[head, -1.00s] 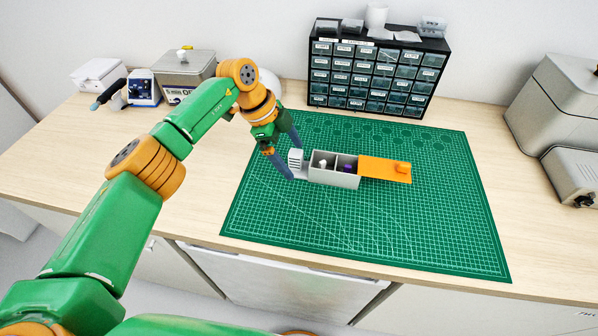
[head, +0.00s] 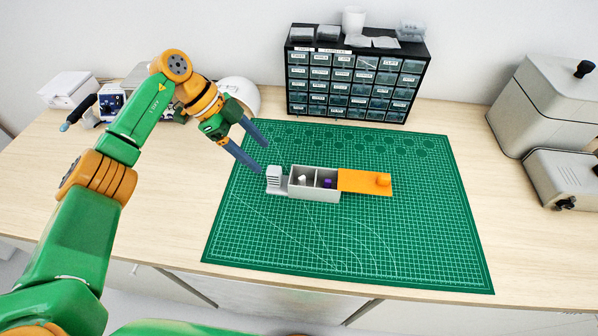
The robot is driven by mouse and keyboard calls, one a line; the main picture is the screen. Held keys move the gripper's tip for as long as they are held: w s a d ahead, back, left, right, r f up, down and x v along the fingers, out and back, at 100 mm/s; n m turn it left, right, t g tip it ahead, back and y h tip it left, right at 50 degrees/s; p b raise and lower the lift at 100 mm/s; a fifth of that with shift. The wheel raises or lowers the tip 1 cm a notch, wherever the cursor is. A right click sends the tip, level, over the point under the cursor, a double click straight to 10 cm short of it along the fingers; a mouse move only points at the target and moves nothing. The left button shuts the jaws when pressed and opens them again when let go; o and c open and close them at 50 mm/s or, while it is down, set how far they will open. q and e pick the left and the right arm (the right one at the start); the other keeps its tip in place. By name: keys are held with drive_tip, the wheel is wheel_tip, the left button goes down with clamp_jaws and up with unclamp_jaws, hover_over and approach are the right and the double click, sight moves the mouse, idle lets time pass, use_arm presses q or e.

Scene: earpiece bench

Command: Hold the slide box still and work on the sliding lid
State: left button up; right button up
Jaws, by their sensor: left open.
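The grey slide box (head: 314,194) lies on the green cutting mat. Its orange sliding lid (head: 362,181) is drawn out to the right, with a round orange knob near its right end. Two compartments show open: a white piece (head: 303,180) is in the left one and a purple piece (head: 327,183) in the right one. A ribbed light-grey grip block (head: 274,178) stands at the box's left end. My left gripper (head: 264,158) is open and empty, above and left of the grip block and apart from it. My right gripper is not in view.
The green mat (head: 420,240) is clear in front of the box and to its right. A black drawer cabinet (head: 354,77) stands behind the mat. A grey machine (head: 545,105) stands at the right, and small devices stand at the back left.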

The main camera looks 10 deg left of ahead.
sight(273, 170)
use_arm(q)
drive_tip(key=b+x, duration=0.1)
drive_tip(key=x, duration=0.1)
drive_tip(key=b+x, duration=0.2)
drive_tip(key=a+b+x, duration=0.1)
drive_tip(key=b+x, duration=0.1)
drive_tip(key=x, duration=0.1)
drive_tip(key=shift+w+f, duration=0.2)
drive_tip(key=shift+f, duration=0.15)
drive_tip(key=shift+w+d+f+b, duration=0.1)
drive_tip(key=shift+d+f+b, duration=0.25)
drive_tip(key=shift+f+b, duration=0.2)
drive_tip(key=shift+r, duration=0.1)
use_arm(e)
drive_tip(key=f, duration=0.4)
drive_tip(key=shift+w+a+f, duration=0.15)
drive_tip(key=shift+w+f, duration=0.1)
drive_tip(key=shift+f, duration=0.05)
use_arm(q)
clamp_jaws()
